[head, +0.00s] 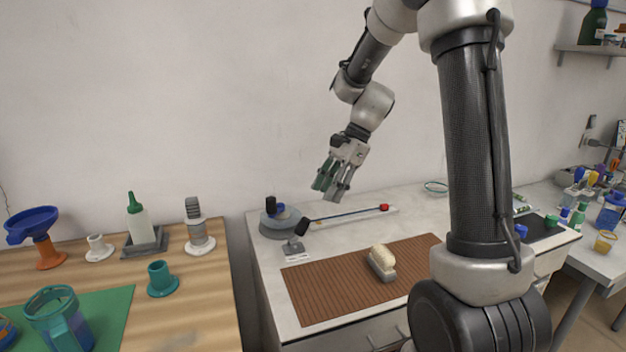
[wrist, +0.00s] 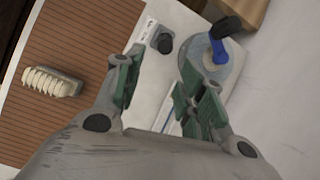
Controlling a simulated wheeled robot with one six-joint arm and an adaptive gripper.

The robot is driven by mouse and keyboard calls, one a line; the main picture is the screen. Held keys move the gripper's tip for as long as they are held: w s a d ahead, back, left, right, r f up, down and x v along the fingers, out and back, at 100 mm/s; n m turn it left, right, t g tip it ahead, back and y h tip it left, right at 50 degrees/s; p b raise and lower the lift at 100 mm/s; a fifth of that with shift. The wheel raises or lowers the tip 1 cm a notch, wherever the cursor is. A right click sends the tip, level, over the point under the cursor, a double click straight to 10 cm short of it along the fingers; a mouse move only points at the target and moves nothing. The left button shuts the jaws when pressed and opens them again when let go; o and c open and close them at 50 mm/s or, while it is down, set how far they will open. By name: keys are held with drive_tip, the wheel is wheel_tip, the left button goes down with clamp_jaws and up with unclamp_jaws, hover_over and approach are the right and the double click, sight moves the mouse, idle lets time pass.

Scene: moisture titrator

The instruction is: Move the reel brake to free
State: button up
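The reel (head: 280,224) is a grey-blue disc on the white counter, with a blue hub and a black knob. In the wrist view the reel (wrist: 208,70) lies beyond the right finger. What looks like the reel brake (head: 300,228) is a black-knobbed lever on a small grey base, in front of the reel beside a small label. It shows in the wrist view as a black knob (wrist: 165,43); its exact setting cannot be read. My gripper (head: 332,190) is open and empty, above and to the right of reel and brake. In the wrist view its green-padded fingers (wrist: 160,85) are apart.
A blue line runs right from the reel area to a red piece (head: 384,208) on a white strip. A brush (head: 382,262) lies on the brown ribbed mat (head: 330,296). A wooden table (head: 205,290) with a funnel, bottle and cups stands to the left.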

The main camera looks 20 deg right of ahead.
sight(307, 219)
drive_tip(key=shift+w+a+f+m, duration=0.1)
drive_tip(key=shift+a+f+m, duration=0.3)
drive_tip(key=shift+a+f, duration=0.65)
drive_tip(key=shift+a+f+m, duration=0.4)
drive_tip(key=shift+a+f, duration=0.3)
drive_tip(key=shift+f, duration=0.7)
drive_tip(key=shift+w+a+f+m, duration=0.1)
drive_tip(key=shift+a+f+m, duration=0.3)
drive_tip(key=shift+a+f, duration=0.65)
drive_tip(key=shift+d+f, duration=0.15)
drive_tip(key=shift+d, duration=0.05)
clamp_jaws()
drive_tip(key=shift+a+r, duration=0.25)
drive_tip(key=shift+a, duration=0.45)
drive_tip(key=shift+a+r, duration=0.25)
drive_tip(key=shift+a, duration=0.45)
drive_tip(key=a, duration=0.4)
drive_tip(key=shift+f, duration=0.25)
drive_tip(key=shift+c, duration=0.3)
unclamp_jaws()
drive_tip(key=shift+d, duration=0.1)
